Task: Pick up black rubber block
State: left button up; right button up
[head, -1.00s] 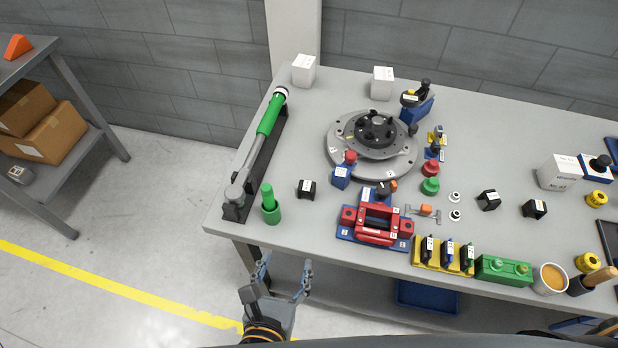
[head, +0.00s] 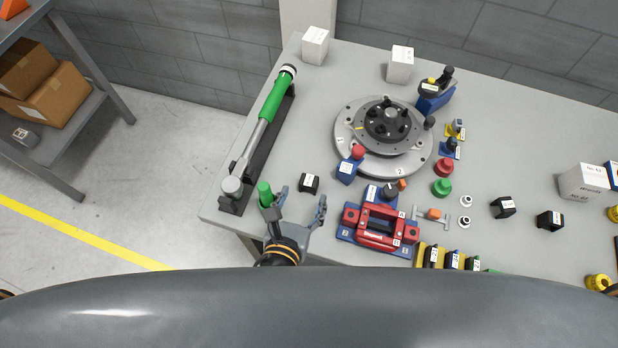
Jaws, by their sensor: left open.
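A small black block (head: 309,183) with a white label lies on the table, left of the red and blue fixture. Two more black blocks of like look lie farther right, one (head: 503,207) near the small white-topped parts and one (head: 549,220) beside it. I cannot tell by look which is rubber. My left gripper (head: 302,197) is open and empty at the table's front edge. Its fingers point towards the left black block, which shows just beyond the fingertips. My right gripper is not in view.
A torque wrench (head: 262,125) lies on a black rack at left. The red fixture (head: 380,228) is close on the right. A round grey turntable (head: 345,128) stands behind. Table around the left block is fairly clear.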

aim_at(310, 177)
pick_arm(q)
jog(key=x, duration=0.4)
jog(key=p+x, duration=0.1)
jog(key=x, duration=0.3)
jog(key=shift+w+f, duration=0.3)
jog(key=shift+f, duration=0.1)
jog(key=shift+a, duration=0.1)
jog(key=shift+s, duration=0.1)
jog(key=shift+c, duration=0.4)
jog(key=c, duration=1.2)
jog(key=shift+r, duration=0.1)
